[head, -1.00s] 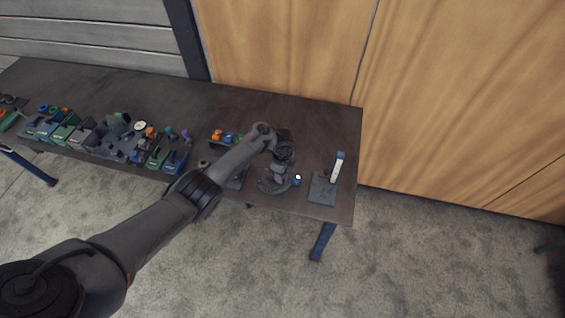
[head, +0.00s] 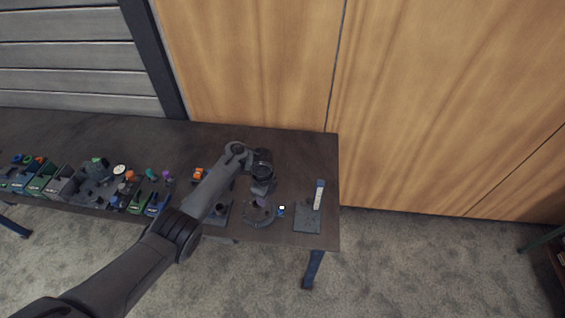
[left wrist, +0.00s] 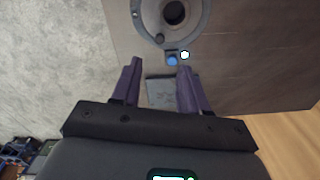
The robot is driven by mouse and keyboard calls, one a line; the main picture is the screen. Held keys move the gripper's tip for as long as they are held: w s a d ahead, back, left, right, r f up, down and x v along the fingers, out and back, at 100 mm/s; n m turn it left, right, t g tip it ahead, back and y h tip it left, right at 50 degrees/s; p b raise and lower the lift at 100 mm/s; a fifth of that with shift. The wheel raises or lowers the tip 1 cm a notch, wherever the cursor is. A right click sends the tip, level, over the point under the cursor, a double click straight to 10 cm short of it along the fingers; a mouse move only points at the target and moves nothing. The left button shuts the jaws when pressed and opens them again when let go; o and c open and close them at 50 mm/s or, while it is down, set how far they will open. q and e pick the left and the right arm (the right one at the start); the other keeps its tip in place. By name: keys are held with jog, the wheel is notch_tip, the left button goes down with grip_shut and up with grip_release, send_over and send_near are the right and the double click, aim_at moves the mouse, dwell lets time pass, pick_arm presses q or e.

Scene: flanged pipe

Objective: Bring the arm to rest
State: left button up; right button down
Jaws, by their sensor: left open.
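My left arm reaches in from the lower left in the head view. Its left gripper (head: 261,199) hangs over the table beside and above a round grey flanged part (head: 258,217). In the left wrist view the left gripper (left wrist: 160,74) has its two purple fingers spread apart with nothing held between them. The round flanged part (left wrist: 143,22), with a dark central hole, lies beyond the fingertips there. A small blue piece with a bright white spot (left wrist: 172,60) is at its edge. My right gripper is not in view.
A wooden wall (head: 250,65) stands behind.

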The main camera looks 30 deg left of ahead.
pick_arm(q)
jog(key=shift+s, duration=0.1)
jog(key=s+d+f+g+p, duration=0.2)
jog(key=s+f+g, duration=0.1)
jog(key=s+f, duration=0.95)
jog(key=s+d+f+p, duration=0.1)
jog(key=s+d+p, duration=0.15)
jog(key=s, duration=0.65)
jog(key=s+d+f+p, duration=0.1)
jog(key=s+d, duration=0.2)
jog(key=s, duration=0.6)
jog(key=s+d+r+n+t+p, duration=0.1)
jog(key=s+d+r+n+p, duration=0.15)
jog(key=s+r, duration=0.2)
jog(key=w+r+n+t, duration=0.2)
jog(key=r+n, duration=0.4)
jog(key=r, duration=0.8)
jog(key=w+d+r+n+t, duration=0.1)
jog(key=r+n+t, duration=0.2)
jog(key=r, duration=1)
jog(key=n, duration=0.3)
jog(key=shift+w+d+r+t+p, duration=0.3)
jog(key=shift+w+r+p, duration=0.05)
jog(key=shift+r+p, duration=0.05)
